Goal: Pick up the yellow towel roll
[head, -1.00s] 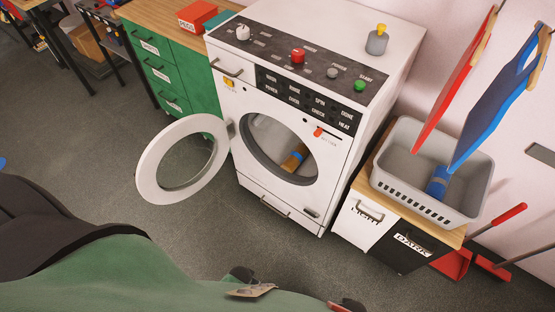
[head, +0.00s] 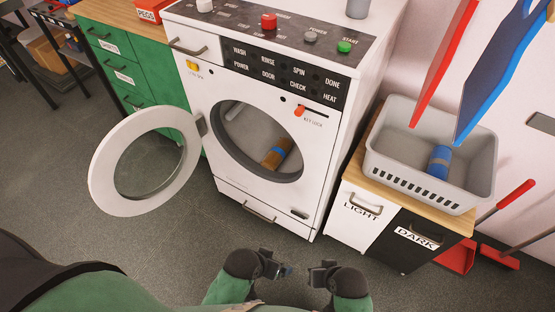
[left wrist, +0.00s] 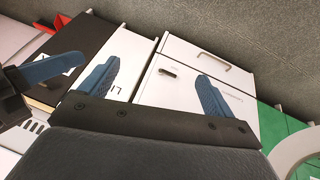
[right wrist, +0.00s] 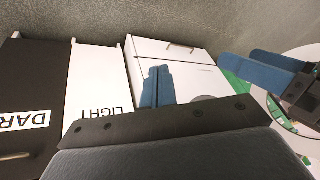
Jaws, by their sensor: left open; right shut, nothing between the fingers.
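The yellow towel roll (head: 271,160), ochre with a blue band, lies inside the drum of the white washing machine (head: 225,188). It shows through the open round doorway, and part of it may be hidden by the rim. My left gripper (head: 278,269) is low in front of the machine, apart from the roll. Its two blue fingers are spread wide with nothing between them in the left wrist view (left wrist: 155,90). My right gripper (head: 318,272) is beside it on the right. Its fingers are together and empty in the right wrist view (right wrist: 157,86). The roll is not visible in either wrist view.
The machine's round door (head: 108,183) stands swung open to the left. A grey basket (head: 390,177) holding a blue roll (head: 438,162) stands at right on the LIGHT and DARK cabinet (head: 358,222). Red and blue boards hang above it. Floor before the machine is clear.

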